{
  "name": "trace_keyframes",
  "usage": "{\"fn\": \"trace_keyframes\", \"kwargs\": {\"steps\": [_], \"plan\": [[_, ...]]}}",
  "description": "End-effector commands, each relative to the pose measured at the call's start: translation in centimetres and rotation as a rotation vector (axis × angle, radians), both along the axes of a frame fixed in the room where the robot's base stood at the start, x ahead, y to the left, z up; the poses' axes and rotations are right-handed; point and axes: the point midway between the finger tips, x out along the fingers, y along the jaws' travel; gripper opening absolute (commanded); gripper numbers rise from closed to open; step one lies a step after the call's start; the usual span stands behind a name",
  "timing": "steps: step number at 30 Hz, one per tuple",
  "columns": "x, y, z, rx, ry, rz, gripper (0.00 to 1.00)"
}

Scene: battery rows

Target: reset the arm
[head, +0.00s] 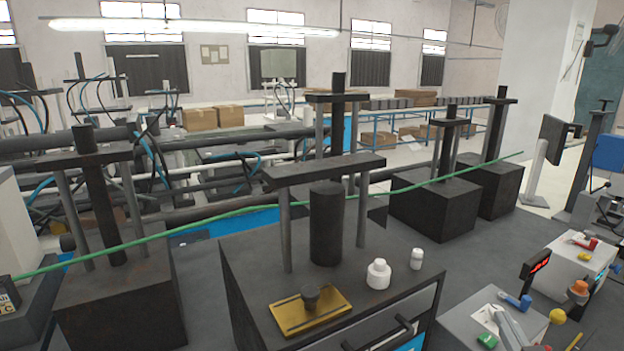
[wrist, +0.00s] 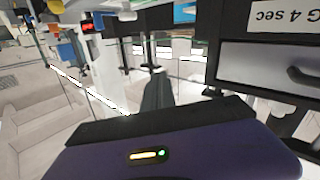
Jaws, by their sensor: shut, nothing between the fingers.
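My gripper (wrist: 158,78) shows in the wrist view, its dark fingers together and nothing between them. Its purple housing with a small lit indicator fills the bottom of that view. The fingers point into open space and touch nothing that I can make out. I cannot make out the gripper in the head view.
In the head view, a dark press cabinet (head: 245,285) stands in front, bearing a yellow plate (head: 325,318) and two white bottles (head: 378,274) (head: 417,259). A green hose (head: 140,238) crosses the scene. The wrist view shows a drawer front (wrist: 265,68) close at right, upside down.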

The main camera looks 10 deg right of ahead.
Motion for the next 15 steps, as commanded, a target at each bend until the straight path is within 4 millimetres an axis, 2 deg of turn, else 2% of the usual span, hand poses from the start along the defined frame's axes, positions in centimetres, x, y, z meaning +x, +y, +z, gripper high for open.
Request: {"fn": "trace_keyframes", "kwargs": {"steps": [1, 6, 15], "plan": [[-1.4, 1.5, -1.4, 0.025, -0.017, -0.001, 0.0], [-6.3, 5.5, -3.5, 0.091, -0.093, 0.0, 0.0], [-15.6, 12.1, -6.1, 0.167, -0.145, 0.057, 0.0]]}}
